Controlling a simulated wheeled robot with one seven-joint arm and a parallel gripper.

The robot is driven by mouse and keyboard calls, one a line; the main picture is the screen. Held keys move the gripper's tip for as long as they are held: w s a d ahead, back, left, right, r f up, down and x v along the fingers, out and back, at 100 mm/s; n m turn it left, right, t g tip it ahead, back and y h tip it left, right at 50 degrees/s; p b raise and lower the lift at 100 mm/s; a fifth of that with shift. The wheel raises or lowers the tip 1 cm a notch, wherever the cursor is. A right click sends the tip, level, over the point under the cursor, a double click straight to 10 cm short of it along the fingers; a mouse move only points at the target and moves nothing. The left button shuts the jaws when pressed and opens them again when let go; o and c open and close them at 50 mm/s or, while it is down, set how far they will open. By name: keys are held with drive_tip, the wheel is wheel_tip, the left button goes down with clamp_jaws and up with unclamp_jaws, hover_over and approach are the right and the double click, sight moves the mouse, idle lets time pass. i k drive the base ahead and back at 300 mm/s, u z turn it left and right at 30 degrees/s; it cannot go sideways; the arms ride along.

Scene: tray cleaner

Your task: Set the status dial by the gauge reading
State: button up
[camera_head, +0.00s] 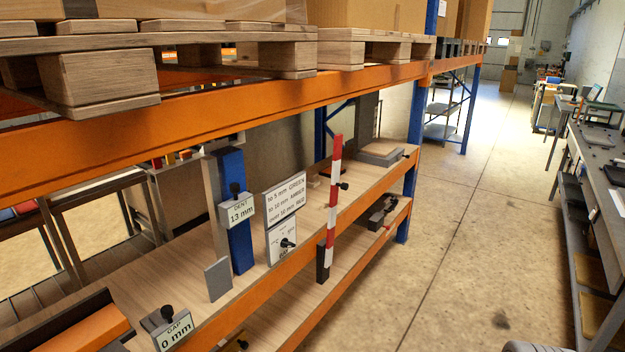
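The status dial (283,240) appears to be the white plate with a black knob at the middle of the shelf edge; its small print and setting are too small to read. A sign (287,200) above it reads "to 5 mm GREEN, to 10 mm AMBER, over 10 mm RED". A gauge (240,213) marked "DENT 13 mm" sits against a blue upright to its left. A second gauge (173,332) marked "GAP 0 mm" stands at the lower left with a black knob on top. My gripper is not in view.
The wooden shelf (185,265) has an orange front beam. A red and white striped post (333,200) stands just right of the dial. An orange beam (230,105) with pallets runs above. The concrete aisle (470,250) is clear; a workbench (605,185) lines the right.

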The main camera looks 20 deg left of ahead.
sight(284, 242)
drive_tip(key=u, duration=0.2)
drive_tip(key=i, duration=0.8)
drive_tip(key=u, duration=0.85)
drive_tip(key=i, duration=0.45)
drive_tip(key=u, duration=0.35)
